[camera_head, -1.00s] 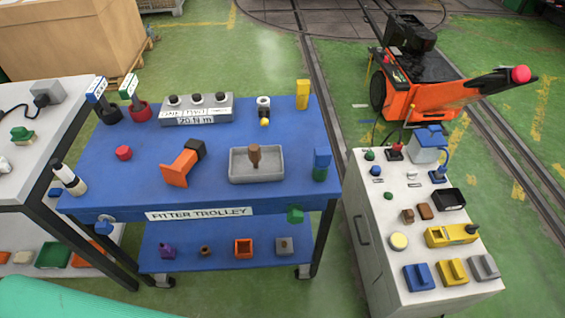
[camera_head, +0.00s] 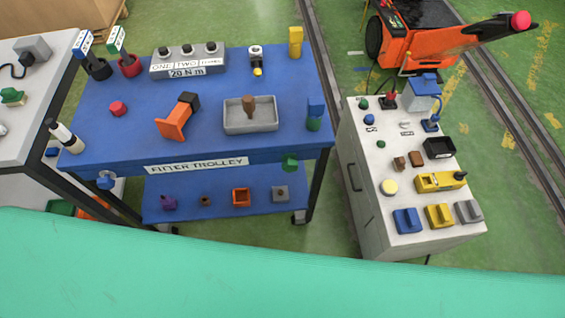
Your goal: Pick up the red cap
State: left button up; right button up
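A small round red cap-like piece (camera_head: 118,108) sits on the left part of the blue top of the fitter trolley (camera_head: 215,140). It stands apart from the other items, with bare blue surface around it. A red cup (camera_head: 130,66) with a green-and-white tag stands behind it. Neither of my grippers shows in the head view.
An orange-and-black tool (camera_head: 178,116), a grey tray (camera_head: 250,118) and a grey box marked 20 N·m (camera_head: 187,60) share the trolley top. A white cabinet (camera_head: 400,222) with several controls stands right. A teal surface (camera_head: 280,268) fills the bottom of the view.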

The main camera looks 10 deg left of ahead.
aim_at(118, 108)
jog(key=i+j+u, duration=0.1)
jog(key=u, duration=1.35)
jog(key=z, duration=1.3)
jog(key=u, duration=1.3)
jog(key=z, duration=0.1)
